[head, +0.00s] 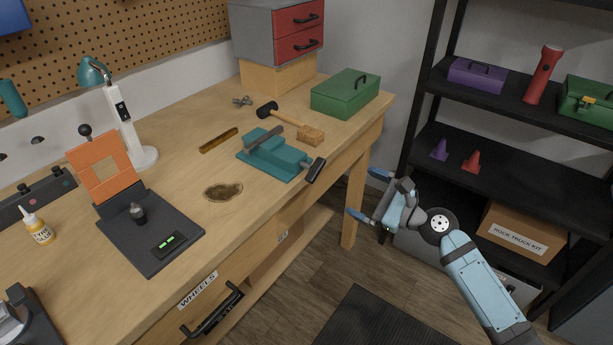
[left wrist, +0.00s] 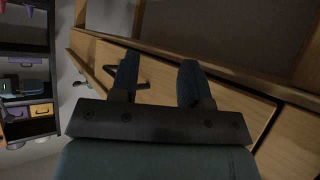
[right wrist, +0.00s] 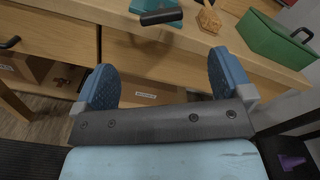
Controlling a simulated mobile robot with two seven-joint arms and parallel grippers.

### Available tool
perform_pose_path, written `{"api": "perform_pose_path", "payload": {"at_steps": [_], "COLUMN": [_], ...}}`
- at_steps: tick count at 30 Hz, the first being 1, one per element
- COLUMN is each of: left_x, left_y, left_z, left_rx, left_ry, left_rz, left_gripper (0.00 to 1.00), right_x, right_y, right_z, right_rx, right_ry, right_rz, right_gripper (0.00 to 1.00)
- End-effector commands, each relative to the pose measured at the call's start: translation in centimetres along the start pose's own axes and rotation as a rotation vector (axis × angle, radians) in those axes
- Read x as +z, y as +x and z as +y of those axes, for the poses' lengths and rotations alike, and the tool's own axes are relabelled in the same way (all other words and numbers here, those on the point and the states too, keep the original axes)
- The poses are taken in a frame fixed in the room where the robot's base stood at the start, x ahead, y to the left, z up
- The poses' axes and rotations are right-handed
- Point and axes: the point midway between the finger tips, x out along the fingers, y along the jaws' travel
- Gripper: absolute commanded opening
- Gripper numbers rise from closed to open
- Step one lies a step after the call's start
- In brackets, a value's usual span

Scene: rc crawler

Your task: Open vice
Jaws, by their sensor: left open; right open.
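The teal vice (head: 272,158) sits near the front edge of the wooden workbench, with its dark handle (head: 315,170) sticking out past the edge. In the right wrist view the handle (right wrist: 161,17) shows at the top, and part of the teal body is cut off. My right gripper (head: 368,196) is open and empty, in front of the bench, below and to the right of the handle. Its two blue fingers also show in the right wrist view (right wrist: 163,88). My left gripper (left wrist: 158,82) is open and empty in the left wrist view, facing wooden drawer fronts; it is not seen in the head view.
A mallet (head: 290,118) and a green toolbox (head: 346,93) lie behind the vice. A black shelf rack (head: 500,115) stands right of my right gripper. A drawer labelled wheels (head: 212,310) is under the bench top (head: 250,210). Floor between bench and shelf is open.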

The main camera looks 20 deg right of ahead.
Motion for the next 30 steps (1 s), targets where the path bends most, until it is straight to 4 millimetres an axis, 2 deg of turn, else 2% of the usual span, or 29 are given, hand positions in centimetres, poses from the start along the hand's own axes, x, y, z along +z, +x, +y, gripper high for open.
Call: {"api": "perform_pose_path", "payload": {"at_steps": [5, 15, 21, 25, 30], "left_x": [0.0, 0.2, 0.3, 0.4, 0.4], "left_y": [0.0, 0.1, 0.2, 0.1, 0.1], "left_z": [0.2, 0.3, 0.2, 0.1, 0.0], "left_rx": [0.002, 0.002, 0.001, 0.001, 0.001], "left_ry": [-0.004, -0.008, -0.005, -0.001, 0.004], "left_rz": [-0.002, -0.006, -0.006, -0.007, -0.007], "left_gripper": [0.43, 0.43, 0.43, 0.43, 0.43], "right_x": [0.1, 0.2, 0.1, 0.1, 0.1], "right_y": [1.7, 8.8, 12.1, 13.3, 13.8], "right_z": [-0.1, -0.1, 0.0, -0.1, 0.0], "right_rx": [-0.001, -0.001, 0.0, -0.001, 0.0], "right_ry": [0.008, 0.005, 0.004, 0.004, 0.003], "right_rz": [-0.005, -0.004, -0.003, -0.002, -0.002], "right_gripper": [0.98, 0.98, 0.98, 0.98, 0.98]}}
